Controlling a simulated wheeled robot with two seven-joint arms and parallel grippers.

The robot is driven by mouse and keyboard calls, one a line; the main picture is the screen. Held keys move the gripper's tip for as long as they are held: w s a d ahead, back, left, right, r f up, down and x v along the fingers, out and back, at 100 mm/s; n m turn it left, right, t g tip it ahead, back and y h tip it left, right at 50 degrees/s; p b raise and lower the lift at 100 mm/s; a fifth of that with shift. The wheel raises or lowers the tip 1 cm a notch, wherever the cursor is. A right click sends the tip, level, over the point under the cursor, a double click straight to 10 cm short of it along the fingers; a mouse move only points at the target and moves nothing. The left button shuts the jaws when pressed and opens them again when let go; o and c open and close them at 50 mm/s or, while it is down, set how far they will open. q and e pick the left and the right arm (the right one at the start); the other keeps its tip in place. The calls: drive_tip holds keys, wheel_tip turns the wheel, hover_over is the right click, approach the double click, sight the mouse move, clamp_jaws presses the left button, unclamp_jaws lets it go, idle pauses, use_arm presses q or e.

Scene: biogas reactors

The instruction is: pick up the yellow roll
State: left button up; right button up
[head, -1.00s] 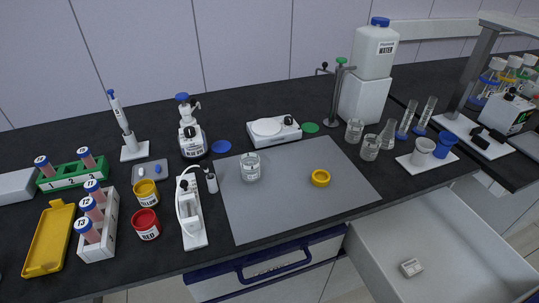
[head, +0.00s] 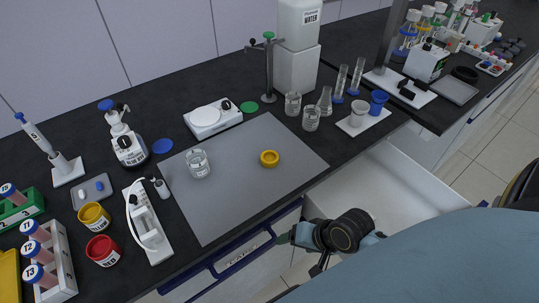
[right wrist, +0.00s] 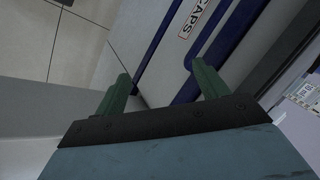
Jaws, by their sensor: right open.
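The yellow roll (head: 269,158) is a small ring lying on the grey mat (head: 240,205), right of the mat's middle. My right arm comes in from the lower right of the head view, with its gripper (head: 306,238) low in front of the bench, near the drawer fronts and apart from the roll. In the right wrist view the two green fingers (right wrist: 158,85) stand wide apart with nothing between them, facing a drawer front with a blue handle. The roll is outside the wrist view. My left gripper is not in view.
A glass beaker (head: 198,163) stands on the mat left of the roll. An open drawer (head: 375,195) juts out at the bench front, partly hidden by my arm. Glassware and a white tray (head: 363,122) with two cups stand behind right. The mat around the roll is clear.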

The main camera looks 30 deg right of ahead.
drive_tip(key=w+d+r+m+t+y, duration=0.2)
drive_tip(key=w+r+m+y, duration=0.15)
drive_tip(key=r+m, duration=0.55)
drive_tip(key=w+d+r+m+t, duration=0.1)
drive_tip(key=w+d+m, duration=0.1)
drive_tip(key=d+m, duration=0.1)
drive_tip(key=w+d+r+m+t, duration=0.2)
drive_tip(key=d+m, duration=0.1)
drive_tip(key=m, duration=0.3)
drive_tip(key=w+d+r+m+t+h, duration=0.1)
drive_tip(key=w+d+m+t, duration=0.1)
drive_tip(key=m, duration=0.3)
drive_tip(key=shift+w+d+r, duration=0.35)
drive_tip(key=shift+w+d, duration=0.05)
drive_tip(key=shift+d, duration=0.2)
drive_tip(key=shift+w+m, duration=0.3)
approach(270, 157)
drive_tip(key=x, duration=0.3)
drive_tip(key=shift+w+d+f, duration=0.15)
drive_tip(key=shift+w, duration=0.05)
drive_tip(key=b+x, duration=0.1)
drive_tip(key=x, duration=0.4)
drive_tip(key=shift+w+a, duration=0.1)
drive_tip(key=shift+a, duration=0.15)
drive_tip(key=c, duration=1.1)
